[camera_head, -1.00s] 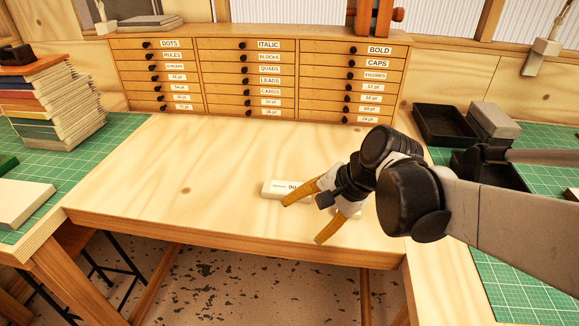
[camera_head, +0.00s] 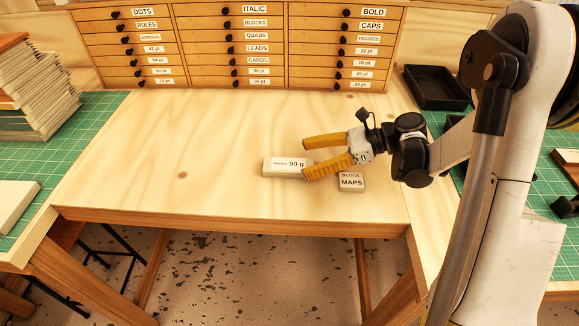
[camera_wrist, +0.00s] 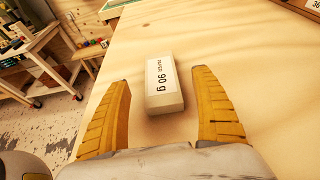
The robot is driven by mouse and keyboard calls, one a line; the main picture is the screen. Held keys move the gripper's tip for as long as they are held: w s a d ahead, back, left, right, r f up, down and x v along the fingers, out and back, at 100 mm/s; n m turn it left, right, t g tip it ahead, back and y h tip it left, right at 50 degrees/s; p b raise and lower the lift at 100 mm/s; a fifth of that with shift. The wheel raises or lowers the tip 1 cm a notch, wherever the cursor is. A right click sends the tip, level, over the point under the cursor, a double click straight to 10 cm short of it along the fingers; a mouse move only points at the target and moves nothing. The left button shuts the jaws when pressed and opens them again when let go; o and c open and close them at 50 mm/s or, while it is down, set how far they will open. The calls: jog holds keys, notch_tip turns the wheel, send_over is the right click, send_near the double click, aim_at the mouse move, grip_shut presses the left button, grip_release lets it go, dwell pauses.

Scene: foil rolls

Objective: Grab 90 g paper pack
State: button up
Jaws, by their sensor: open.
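The 90 g paper pack (camera_head: 285,167) is a pale block with a white label, lying flat on the wooden table toward its front middle. In the wrist view the pack (camera_wrist: 165,84) lies between and ahead of my two yellow fingers, its label reading "PAPER 90 g". My gripper (camera_head: 305,158) is open and comes from the right, its fingertips close to the pack's right end. In the wrist view my gripper (camera_wrist: 162,75) has room on both sides of the pack, and nothing is held.
A "BLOCK MAPS" block (camera_head: 351,182) lies just right of the pack, below my gripper. A drawer cabinet (camera_head: 240,45) stands at the back. A black tray (camera_head: 435,88) sits at the right and stacked books (camera_head: 35,90) at the left. The table's left half is clear.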

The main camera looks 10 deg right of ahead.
aim_at(285, 164)
jog(key=b+x, duration=0.3)
jog(key=x, duration=0.4)
jog(key=shift+a+f, duration=0.15)
jog(key=shift+f, duration=0.1)
jog(key=shift+r, duration=0.1)
jog(key=shift+c, duration=0.2)
jog(key=c, duration=1.3)
